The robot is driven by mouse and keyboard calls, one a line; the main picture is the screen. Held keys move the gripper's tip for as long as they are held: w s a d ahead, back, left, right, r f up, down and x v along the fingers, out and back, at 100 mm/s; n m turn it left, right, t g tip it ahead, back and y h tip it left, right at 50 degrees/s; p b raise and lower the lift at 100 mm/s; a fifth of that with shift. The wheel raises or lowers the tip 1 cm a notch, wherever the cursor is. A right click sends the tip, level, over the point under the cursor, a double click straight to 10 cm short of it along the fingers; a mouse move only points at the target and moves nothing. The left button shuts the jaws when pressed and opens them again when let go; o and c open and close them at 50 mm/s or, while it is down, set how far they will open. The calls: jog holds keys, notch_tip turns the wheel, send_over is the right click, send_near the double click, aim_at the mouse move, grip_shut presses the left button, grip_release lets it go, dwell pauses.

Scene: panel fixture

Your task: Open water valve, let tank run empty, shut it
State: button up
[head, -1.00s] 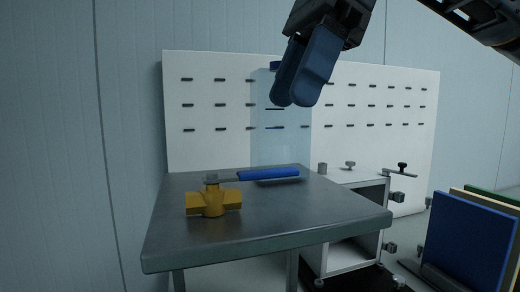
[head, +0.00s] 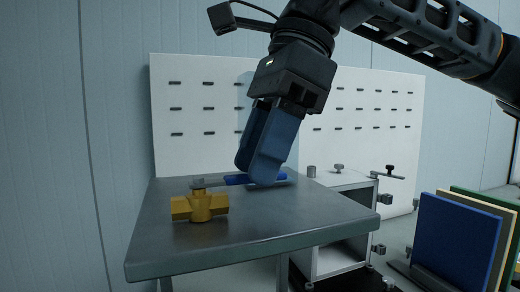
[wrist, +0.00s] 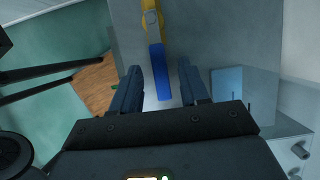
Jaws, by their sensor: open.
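The water valve has a yellow body (head: 200,207) on the grey table (head: 300,220), with a blue lever handle (head: 237,180) reaching to the right from its top. My gripper (head: 256,172) is open, pointing down over the handle's outer part and hiding some of it in the head view. In the wrist view the blue handle (wrist: 160,72) lies between the two fingers of my gripper (wrist: 162,92), and the yellow body (wrist: 151,18) is at the top. I cannot tell contact. A pale blue clear tank (head: 243,112) stands behind the table, mostly hidden by my gripper.
A white panel with rows of dark slots (head: 185,90) stands behind the table. A white cabinet frame with knobs (head: 335,190) is to the table's right. Upright coloured boards (head: 455,240) stand at the lower right. The table's front is clear.

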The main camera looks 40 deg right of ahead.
jog(key=shift+c, duration=0.4)
grip_shut()
